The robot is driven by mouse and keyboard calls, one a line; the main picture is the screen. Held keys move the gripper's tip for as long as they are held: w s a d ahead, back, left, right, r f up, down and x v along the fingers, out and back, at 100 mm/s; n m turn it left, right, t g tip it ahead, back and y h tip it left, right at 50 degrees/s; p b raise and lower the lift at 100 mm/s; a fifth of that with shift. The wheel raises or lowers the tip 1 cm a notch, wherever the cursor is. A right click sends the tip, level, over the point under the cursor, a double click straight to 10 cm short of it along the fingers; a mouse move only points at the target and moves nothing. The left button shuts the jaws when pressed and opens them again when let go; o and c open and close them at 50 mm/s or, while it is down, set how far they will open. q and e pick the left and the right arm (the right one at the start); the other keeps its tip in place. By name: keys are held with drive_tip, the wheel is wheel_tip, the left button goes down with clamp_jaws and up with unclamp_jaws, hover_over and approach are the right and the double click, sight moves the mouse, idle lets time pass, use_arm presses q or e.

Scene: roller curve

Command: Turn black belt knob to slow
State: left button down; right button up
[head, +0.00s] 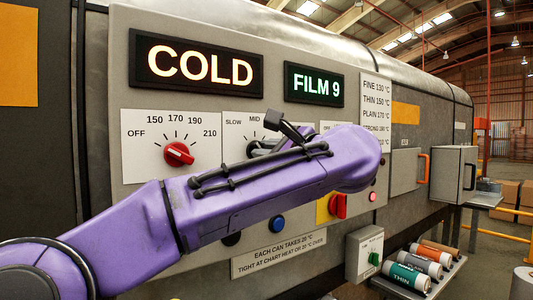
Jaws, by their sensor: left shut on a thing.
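The belt dial plate (235,150) is white, marked SLOW and MID, to the right of the heat dial; its right part is hidden by my purple left arm. My left gripper (262,147) is at this plate, mostly hidden by my own wrist, and is shut on the black belt knob. My right gripper is out of view.
A red knob (179,154) sits on the heat dial at left. Lit signs read COLD (197,65) and FILM 9 (314,84). Below my arm are a blue button (277,224) and a red switch (338,206). Several film rolls (407,276) lie at lower right.

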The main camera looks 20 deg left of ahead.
use_arm(q)
drive_tip(key=shift+f, duration=0.2)
drive_tip(key=c, duration=1.3)
unclamp_jaws()
drive_tip(key=shift+o, duration=1.1)
drive_tip(key=shift+w+a, duration=0.1)
drive_tip(key=shift+w, duration=0.15)
drive_tip(key=b+v, duration=0.1)
drive_tip(key=v, duration=0.9)
drive_tip(key=shift+s+b, duration=0.2)
drive_tip(key=shift+b, duration=0.2)
drive_tip(key=shift+d, duration=0.25)
